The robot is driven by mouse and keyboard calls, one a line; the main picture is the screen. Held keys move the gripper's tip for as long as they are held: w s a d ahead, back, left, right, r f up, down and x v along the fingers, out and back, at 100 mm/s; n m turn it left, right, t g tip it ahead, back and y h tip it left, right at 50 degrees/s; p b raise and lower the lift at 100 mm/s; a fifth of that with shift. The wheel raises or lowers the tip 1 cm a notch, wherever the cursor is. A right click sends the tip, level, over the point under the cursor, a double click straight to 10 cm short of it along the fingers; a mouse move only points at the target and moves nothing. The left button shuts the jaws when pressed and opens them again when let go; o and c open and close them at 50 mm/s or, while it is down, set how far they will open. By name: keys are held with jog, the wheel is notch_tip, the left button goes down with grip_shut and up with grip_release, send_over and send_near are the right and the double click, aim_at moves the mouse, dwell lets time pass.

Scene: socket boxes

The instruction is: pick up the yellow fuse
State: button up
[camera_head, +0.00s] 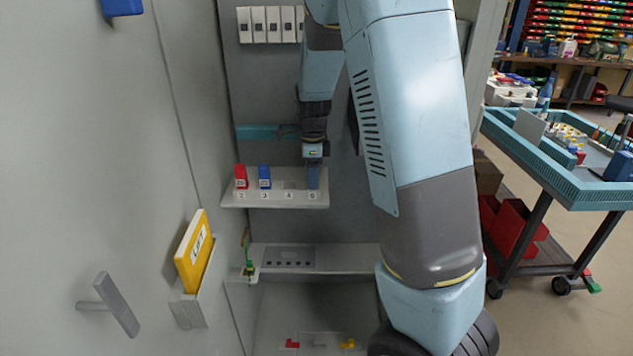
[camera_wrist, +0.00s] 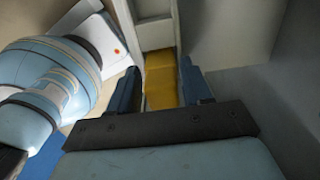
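In the wrist view a yellow fuse (camera_wrist: 160,82) stands between the two dark blue fingers of my gripper (camera_wrist: 162,82). The fingers lie close along both its sides; whether they press on it or leave a thin gap I cannot tell. In the head view my gripper (camera_head: 313,178) points down at the right end of the small numbered shelf (camera_head: 262,201), at the place marked 5. The yellow fuse is hidden there behind the gripper. A red fuse (camera_head: 241,176) stands at place 2 and a blue fuse (camera_head: 264,176) at place 3.
Place 4 beside my gripper looks empty. A lower shelf (camera_head: 340,257) with a dark panel lies below. A tray at the bottom holds a small red piece (camera_head: 292,343) and a yellow piece (camera_head: 347,344). A door with a handle (camera_head: 113,304) stands at the left, a blue cart (camera_head: 545,170) at the right.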

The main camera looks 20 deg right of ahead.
jog(key=c, duration=0.7)
jog(key=shift+r, duration=0.1)
jog(key=shift+c, duration=0.2)
notch_tip(320, 180, up, 10)
jog(key=shift+f, duration=0.1)
dwell(0.4)
